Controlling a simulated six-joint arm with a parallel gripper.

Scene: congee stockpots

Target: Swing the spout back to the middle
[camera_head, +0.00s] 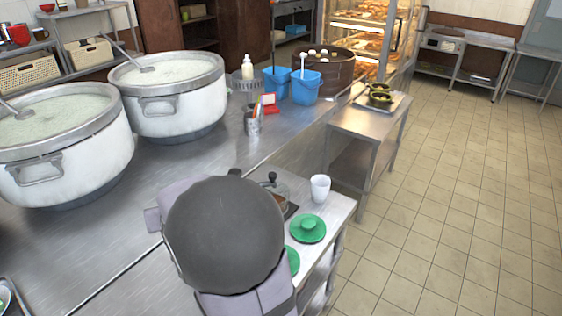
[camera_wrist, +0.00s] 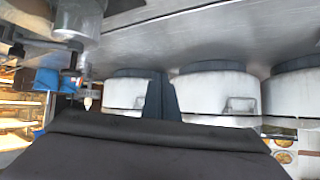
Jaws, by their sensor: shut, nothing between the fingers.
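My gripper (camera_wrist: 161,82) shows in the wrist view as two dark fingers together, with nothing held. In that view the scene appears upside down, and the fingers appear in front of two white stockpots. I cannot make out a spout for certain. In the head view, a small black-knobbed fitting (camera_head: 271,179) stands just beyond my arm, partly hidden. My rounded arm joint hides the gripper there.
Two white stockpots (camera_head: 171,108) (camera_head: 68,172) of congee stand on the steel counter (camera_head: 190,185) at left. Blue buckets (camera_head: 305,87) and a utensil cup (camera_head: 252,124) stand farther back. A white cup (camera_head: 320,188) and green saucer (camera_head: 307,229) are close to my arm's right.

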